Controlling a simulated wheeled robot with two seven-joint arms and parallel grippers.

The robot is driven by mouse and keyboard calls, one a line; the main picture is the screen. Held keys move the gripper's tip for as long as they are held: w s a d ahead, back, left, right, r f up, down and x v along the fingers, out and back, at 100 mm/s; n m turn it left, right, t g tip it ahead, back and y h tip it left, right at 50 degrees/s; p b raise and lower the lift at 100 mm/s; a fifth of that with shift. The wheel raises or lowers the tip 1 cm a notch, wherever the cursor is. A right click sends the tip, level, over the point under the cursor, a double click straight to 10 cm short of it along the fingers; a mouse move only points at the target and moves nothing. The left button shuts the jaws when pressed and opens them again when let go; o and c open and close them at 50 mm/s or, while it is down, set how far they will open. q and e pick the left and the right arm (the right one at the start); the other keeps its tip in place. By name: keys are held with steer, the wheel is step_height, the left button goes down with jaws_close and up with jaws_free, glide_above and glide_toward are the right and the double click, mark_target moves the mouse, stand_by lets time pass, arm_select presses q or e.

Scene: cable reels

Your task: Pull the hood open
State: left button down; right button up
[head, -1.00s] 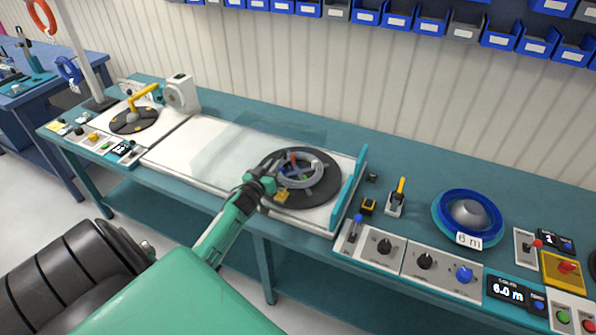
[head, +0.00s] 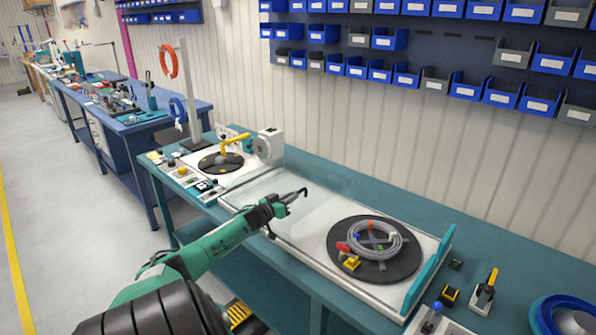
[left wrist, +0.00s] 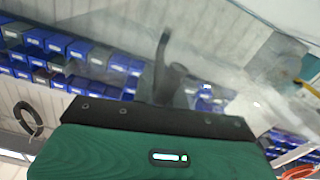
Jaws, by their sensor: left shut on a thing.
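The hood (head: 272,184) is a clear, faintly milky panel over the white bed, left of the dark round turntable (head: 345,232). Its edges are hard to make out. My left gripper (head: 292,199) is shut at the hood's right part, left of the turntable. What its jaws hold is too small to see clearly; I take it as the hood. In the left wrist view, a dark curved finger or handle (left wrist: 163,62) stands up before the clear hood (left wrist: 110,60). My right gripper is not in view.
A coil of grey cable (head: 376,238) lies uncovered on the turntable. A teal end plate (head: 428,270) stands to its right. Blue bins (head: 405,72) hang on the wall behind.

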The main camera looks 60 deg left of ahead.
arm_select(q)
steer(key=shift+a, duration=0.25)
steer(key=c, duration=1.5)
jaws_free()
steer(key=shift+o, duration=0.2)
steer(key=shift+s+d, duration=0.1)
steer(key=shift+s, duration=0.05)
steer(key=shift+s+d+f, duration=0.1)
steer(key=shift+s+d, duration=0.05)
steer(key=shift+s, duration=0.4)
steer(key=v, duration=1.2)
steer(key=shift+s, duration=0.25)
